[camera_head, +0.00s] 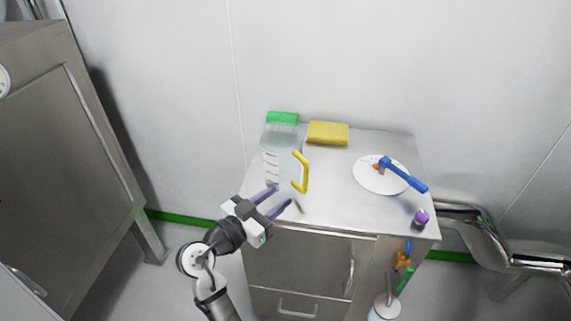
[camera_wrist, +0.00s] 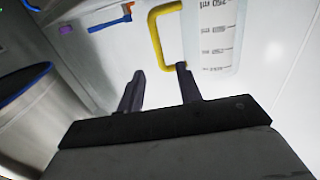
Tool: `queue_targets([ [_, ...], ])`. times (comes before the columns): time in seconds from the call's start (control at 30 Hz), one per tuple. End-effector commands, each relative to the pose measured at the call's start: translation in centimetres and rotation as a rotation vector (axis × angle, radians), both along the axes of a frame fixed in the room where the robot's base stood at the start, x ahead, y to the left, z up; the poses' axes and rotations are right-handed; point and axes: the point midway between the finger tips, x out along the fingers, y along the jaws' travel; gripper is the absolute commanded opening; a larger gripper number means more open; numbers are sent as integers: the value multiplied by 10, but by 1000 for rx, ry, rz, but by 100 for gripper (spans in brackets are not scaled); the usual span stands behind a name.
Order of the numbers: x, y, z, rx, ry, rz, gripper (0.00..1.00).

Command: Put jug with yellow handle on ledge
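The clear jug with black measuring marks and a yellow handle (camera_head: 302,173) stands upright on the steel cabinet top (camera_head: 335,205), toward its left side. In the wrist view the yellow handle (camera_wrist: 156,38) is ahead of the fingers, with the jug's clear body (camera_wrist: 211,38) to its right. My gripper (camera_head: 282,198) is open and empty, at the front left edge of the cabinet top, just in front of the jug. Its two dark fingers (camera_wrist: 159,73) are spread, and the handle appears beyond their tips. I cannot tell which surface is the ledge.
A white plate (camera_head: 369,182) with a blue-handled tool (camera_head: 404,175) is at right, near a purple-topped item (camera_head: 421,216). Steel pipes (camera_head: 490,240) run at right; a large steel cabinet (camera_head: 65,160) stands at left.

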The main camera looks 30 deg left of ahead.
Motion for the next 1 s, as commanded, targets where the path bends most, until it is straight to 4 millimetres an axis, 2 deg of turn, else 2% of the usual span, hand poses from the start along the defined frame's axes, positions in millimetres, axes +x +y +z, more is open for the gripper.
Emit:
queue_targets([
  [0.1, 24, -8, 3, -1, 1, -3, 35],
  [0.23, 43, -13, 3, -2, 0, 0, 35],
  [0.47, 58, -19, 4, -1, 0, 1, 35],
  [0.8, 98, -35, 5, -1, 0, 3, 35],
  [1.0, 101, -36, 3, 0, 0, 5, 35],
])
